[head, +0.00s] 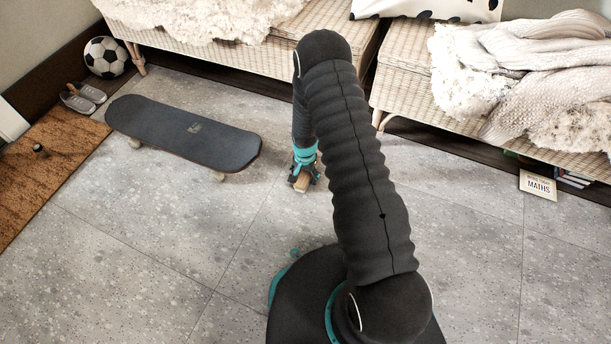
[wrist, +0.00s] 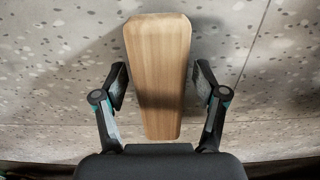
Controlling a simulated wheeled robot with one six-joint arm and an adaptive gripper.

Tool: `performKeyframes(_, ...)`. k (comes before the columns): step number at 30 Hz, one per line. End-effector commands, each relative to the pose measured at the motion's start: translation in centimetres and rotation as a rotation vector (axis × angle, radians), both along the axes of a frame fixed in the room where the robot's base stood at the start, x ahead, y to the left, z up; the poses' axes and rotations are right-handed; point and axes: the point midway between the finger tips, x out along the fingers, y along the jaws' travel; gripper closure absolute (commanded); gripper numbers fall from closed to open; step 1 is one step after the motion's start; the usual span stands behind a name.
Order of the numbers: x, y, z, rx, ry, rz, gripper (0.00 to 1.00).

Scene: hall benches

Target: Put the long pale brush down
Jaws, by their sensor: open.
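The long pale brush (wrist: 158,65) has a smooth wooden back and lies lengthwise between the fingers of my gripper (wrist: 160,88) in the wrist view. The fingers are open, with a small gap to the wood on each side. The brush appears to be on the grey floor, its shadow close around it; its underside is hidden. In the head view my gripper (head: 304,177) points down near the floor, right of the skateboard, and the brush's pale end (head: 301,185) shows beneath it.
A dark skateboard (head: 185,132) stands left of my gripper. Wicker benches (head: 230,55) with fleeces line the back. A football (head: 104,57), grey shoes (head: 83,97) and a brown mat (head: 50,165) are at left. A maths book (head: 538,185) lies at right. The front floor is clear.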

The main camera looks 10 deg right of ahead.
Motion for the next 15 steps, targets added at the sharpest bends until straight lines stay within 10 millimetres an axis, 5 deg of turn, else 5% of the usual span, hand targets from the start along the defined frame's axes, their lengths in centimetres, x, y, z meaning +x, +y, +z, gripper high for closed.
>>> performKeyframes(5, 0.1, 0.0, 1.8, 0.0, -0.002, 0.0, 0.29)
performKeyframes(15, 0.1, 0.0, 8.5, 0.0, -0.003, 0.0, 0.29)
